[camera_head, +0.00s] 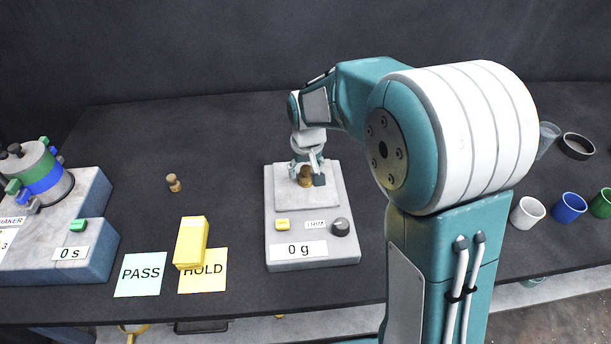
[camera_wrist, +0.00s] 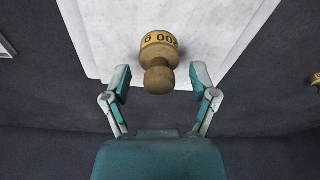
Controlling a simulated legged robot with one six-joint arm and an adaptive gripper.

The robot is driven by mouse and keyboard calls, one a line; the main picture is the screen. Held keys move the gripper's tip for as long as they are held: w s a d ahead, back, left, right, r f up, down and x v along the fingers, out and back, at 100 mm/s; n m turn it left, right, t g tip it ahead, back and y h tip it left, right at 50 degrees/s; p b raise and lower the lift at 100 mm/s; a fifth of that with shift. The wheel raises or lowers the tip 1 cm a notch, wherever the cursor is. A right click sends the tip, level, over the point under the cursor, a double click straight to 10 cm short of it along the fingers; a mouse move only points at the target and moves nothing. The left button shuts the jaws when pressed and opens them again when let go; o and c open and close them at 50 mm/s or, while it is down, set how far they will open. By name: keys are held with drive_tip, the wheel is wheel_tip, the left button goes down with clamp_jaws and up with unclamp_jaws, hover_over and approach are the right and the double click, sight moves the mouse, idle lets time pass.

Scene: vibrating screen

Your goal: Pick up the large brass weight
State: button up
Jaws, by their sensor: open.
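A brass weight (camera_wrist: 158,54) with a knob on top and partly legible lettering stands on the pale plate of the scale (camera_head: 312,249). In the head view this weight (camera_head: 305,176) is partly covered by my gripper (camera_head: 308,178). A second, smaller-looking brass weight (camera_head: 174,183) stands on the dark table to the left of the scale.
The scale reads 0 g. A yellow block (camera_head: 191,242) rests by the PASS card (camera_head: 141,274) and HOLD card (camera_head: 203,277). A shaker machine (camera_head: 75,230) is at the left. White (camera_head: 527,212), blue (camera_head: 569,208) and green cups (camera_head: 602,204) stand at the right.

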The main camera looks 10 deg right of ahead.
clamp_jaws()
drive_tip(key=shift+r, duration=0.1)
